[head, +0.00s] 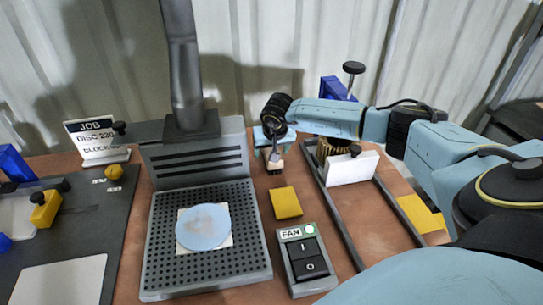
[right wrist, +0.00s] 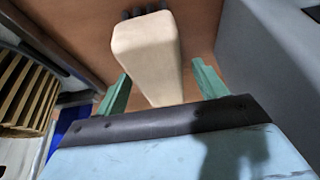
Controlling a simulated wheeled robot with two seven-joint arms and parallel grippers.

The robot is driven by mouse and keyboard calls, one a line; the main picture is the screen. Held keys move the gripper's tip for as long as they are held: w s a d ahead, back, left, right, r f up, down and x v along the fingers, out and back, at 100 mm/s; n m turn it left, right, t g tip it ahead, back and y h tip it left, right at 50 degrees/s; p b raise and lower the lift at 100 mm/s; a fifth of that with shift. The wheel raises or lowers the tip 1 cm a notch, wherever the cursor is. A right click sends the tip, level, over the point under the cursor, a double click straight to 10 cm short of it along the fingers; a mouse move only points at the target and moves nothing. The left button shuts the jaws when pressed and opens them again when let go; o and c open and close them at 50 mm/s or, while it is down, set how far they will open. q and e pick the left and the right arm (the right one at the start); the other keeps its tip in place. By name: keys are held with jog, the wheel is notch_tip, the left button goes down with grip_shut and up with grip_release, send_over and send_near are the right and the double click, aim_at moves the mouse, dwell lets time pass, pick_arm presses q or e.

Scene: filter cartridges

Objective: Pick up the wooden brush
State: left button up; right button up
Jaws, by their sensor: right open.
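The wooden brush (right wrist: 148,48) is a pale, tapered block with dark bristles showing at its far end in the right wrist view. In the head view only a small pale part of it (head: 275,163) shows below my right gripper (head: 270,146). My right gripper is open, and its two green fingers (right wrist: 161,88) stand on either side of the brush's narrow end. Gaps show between the fingers and the wood, so it is not held. My left gripper is not in view.
A grey perforated extraction bench (head: 165,272) with a blue disc (head: 203,226) stands left of the brush. A yellow block (head: 286,203) and the fan switch box (head: 306,258) are nearer. Rails with a white card (head: 352,169) and a pleated cartridge (right wrist: 22,95) lie right.

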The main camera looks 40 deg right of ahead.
jog(key=shift+f+b, duration=0.25)
jog(key=shift+b, duration=0.05)
dwell(0.5)
jog(key=c, duration=1.1)
jog(key=shift+r+p, duration=0.4)
jog(key=shift+r, duration=0.15)
jog(key=shift+c, duration=0.2)
notch_tip(320, 180, up, 10)
jog(key=shift+f, duration=0.25)
